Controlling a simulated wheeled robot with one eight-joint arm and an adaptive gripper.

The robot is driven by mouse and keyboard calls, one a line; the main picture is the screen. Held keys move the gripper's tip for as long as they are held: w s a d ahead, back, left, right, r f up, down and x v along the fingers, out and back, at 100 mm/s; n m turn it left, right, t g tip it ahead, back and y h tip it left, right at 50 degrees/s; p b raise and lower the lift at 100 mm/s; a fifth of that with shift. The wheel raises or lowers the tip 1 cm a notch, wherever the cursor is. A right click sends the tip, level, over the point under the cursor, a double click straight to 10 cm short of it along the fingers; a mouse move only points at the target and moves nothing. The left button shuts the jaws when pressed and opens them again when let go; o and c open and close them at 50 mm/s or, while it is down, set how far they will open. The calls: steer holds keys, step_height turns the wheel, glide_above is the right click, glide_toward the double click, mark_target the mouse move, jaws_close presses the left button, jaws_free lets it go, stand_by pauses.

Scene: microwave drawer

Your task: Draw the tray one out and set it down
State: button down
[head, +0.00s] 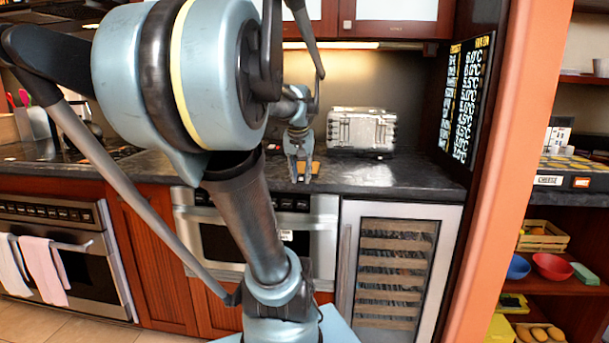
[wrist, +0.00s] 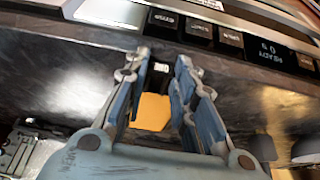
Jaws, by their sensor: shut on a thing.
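My gripper (head: 300,170) is low over the dark countertop, in front of the back wall in the head view. In the wrist view my gripper (wrist: 166,95) has its two fingers on either side of a yellow-orange piece (wrist: 150,112) and is shut on it. A dark part with a small white label shows just beyond this piece. The orange piece (head: 315,168) also shows beside the fingertips in the head view. I cannot tell whether it is the tray; the fingers hide part of it. The microwave drawer (head: 225,241) is below the counter, its front partly hidden by my arm.
A silver case (head: 361,131) stands on the countertop (head: 400,178) right of my gripper. A glass-fronted cooler (head: 395,268) is below it. An orange post (head: 502,180) stands at the right. The microwave's button panel (wrist: 230,42) is near my fingertips in the wrist view.

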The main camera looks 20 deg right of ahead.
mark_target(284, 180)
steer(key=shift+w+a, duration=0.5)
steer(key=shift+a, duration=0.3)
steer(key=shift+w+a, duration=0.5)
steer(key=shift+a, duration=0.35)
steer(key=shift+w+a, duration=0.5)
steer(key=shift+a, duration=0.3)
steer(key=c, duration=1.2)
jaws_free()
steer(key=shift+c, duration=0.2)
steer(key=shift+r, duration=0.1)
steer(key=v, duration=1.1)
steer(key=shift+s+r, duration=0.15)
steer(key=shift+r, duration=0.1)
